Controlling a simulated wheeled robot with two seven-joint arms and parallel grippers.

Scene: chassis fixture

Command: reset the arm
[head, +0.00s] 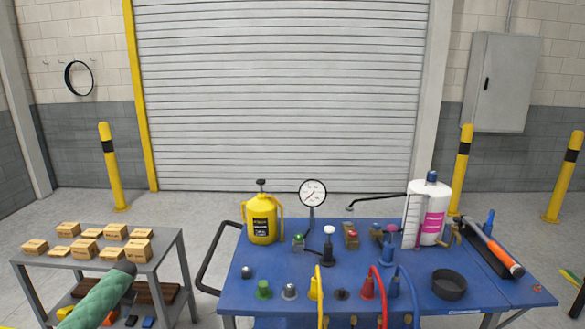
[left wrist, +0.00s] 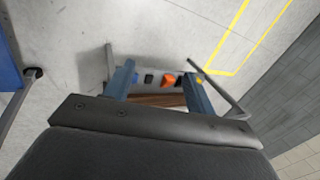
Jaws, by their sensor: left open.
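My left arm, in a green sleeve (head: 92,304), comes in at the lower left of the head view, in front of the grey cart (head: 165,262). My left gripper (head: 128,282) is a dark shape at its end, partly hidden by the sleeve. In the left wrist view the gripper (left wrist: 158,76) has its two blue-grey fingers spread wide, with nothing between them. Beyond the fingers are small items, among them an orange one (left wrist: 168,80), on the cart's lower shelf. My right gripper is not in view.
Several small cardboard boxes (head: 86,245) sit on the cart's top. To the right a blue table (head: 245,300) holds a yellow sprayer (head: 261,222), a gauge (head: 312,193), a white bottle (head: 433,200) and coloured fittings. A narrow floor gap separates cart and table.

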